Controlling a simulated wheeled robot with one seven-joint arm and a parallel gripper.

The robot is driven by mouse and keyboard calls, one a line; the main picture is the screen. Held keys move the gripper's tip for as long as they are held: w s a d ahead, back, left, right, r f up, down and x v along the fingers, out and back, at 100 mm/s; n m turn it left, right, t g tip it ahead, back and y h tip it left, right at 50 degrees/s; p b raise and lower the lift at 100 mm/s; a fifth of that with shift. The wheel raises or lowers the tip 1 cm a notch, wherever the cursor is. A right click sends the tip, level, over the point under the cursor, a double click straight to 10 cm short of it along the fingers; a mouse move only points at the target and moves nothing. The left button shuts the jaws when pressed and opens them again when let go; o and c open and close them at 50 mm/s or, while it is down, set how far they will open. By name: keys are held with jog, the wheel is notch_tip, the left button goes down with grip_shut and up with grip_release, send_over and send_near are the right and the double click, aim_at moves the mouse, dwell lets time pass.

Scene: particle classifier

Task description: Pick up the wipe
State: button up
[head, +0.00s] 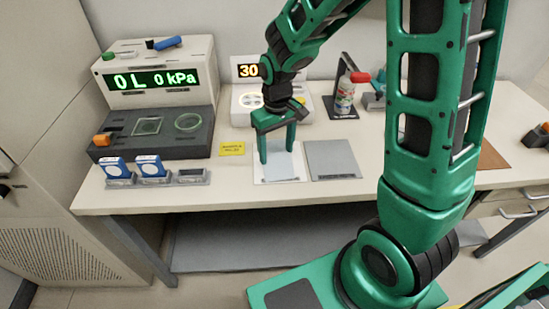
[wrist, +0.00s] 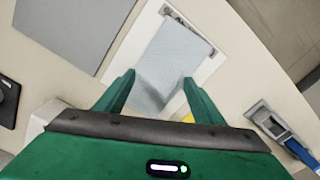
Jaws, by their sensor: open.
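The wipe (wrist: 172,58) is a pale blue-grey sheet lying on a white mat (wrist: 205,67). In the head view the wipe (head: 284,166) lies near the front middle of the bench, on the white mat (head: 262,176). My gripper (head: 277,158) is open, pointing down over the back part of the wipe. In the wrist view my gripper (wrist: 155,78) has its two fingers apart, one at each side of the wipe's near end. I cannot tell whether the fingertips touch the wipe. A raised or creased part of the wipe shows between them.
A grey pad (head: 332,160) lies right of the white mat. A yellow label (head: 232,149) lies to its left. Blue-and-white cases (head: 152,167) stand farther left, before a dark instrument (head: 160,137) with a pressure display. A spray bottle (head: 345,97) stands behind the pad.

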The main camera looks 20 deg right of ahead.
jog(key=shift+f, duration=0.25)
jog(key=shift+s, duration=0.1)
jog(key=shift+s+f, duration=0.1)
grip_shut()
dwell(0.3)
notch_tip(320, 180, up, 12)
jog(key=shift+w, duration=0.2)
dwell(0.4)
